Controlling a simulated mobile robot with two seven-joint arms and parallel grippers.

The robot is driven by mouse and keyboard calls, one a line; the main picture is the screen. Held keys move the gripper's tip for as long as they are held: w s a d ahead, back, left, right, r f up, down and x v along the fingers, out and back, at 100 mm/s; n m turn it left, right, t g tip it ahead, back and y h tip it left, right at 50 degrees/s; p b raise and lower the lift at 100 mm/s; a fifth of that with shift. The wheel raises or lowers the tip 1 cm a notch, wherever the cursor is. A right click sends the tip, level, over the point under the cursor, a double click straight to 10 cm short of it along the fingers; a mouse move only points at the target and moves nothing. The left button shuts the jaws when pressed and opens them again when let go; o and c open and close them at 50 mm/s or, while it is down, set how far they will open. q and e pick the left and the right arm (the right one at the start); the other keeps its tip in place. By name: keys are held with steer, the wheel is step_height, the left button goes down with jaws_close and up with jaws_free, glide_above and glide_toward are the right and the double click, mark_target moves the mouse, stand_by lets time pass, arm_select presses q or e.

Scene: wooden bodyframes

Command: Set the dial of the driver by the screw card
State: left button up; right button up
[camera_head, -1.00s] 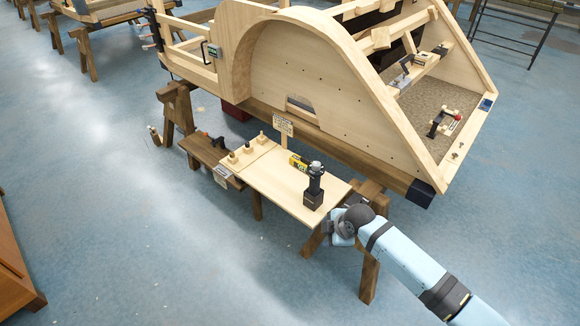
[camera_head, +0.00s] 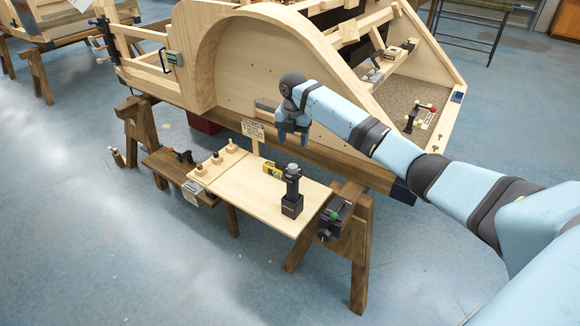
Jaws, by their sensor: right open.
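The driver (camera_head: 291,187) stands upright on its dark battery base near the right end of a pale wooden board. Its dial is too small to make out. A small card with writing (camera_head: 252,130), which looks like the screw card, stands on a post at the board's back edge. Its text is not legible. My right gripper (camera_head: 292,138) points down with its fingers apart and empty. In the picture it is just above the driver's top, with a gap between them. My left gripper is not in view.
A yellow-and-black item (camera_head: 272,169) lies beside the driver. Several small wooden blocks with dark pegs (camera_head: 216,158) sit at the board's left. The large wooden bodyframe (camera_head: 230,90) rises behind. The board's front middle (camera_head: 245,195) is clear.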

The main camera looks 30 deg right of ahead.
mark_target(293, 166)
step_height(293, 166, down, 11)
steer(key=shift+r+b, duration=0.2)
steer(key=shift+b, duration=0.25)
steer(key=c, duration=0.9)
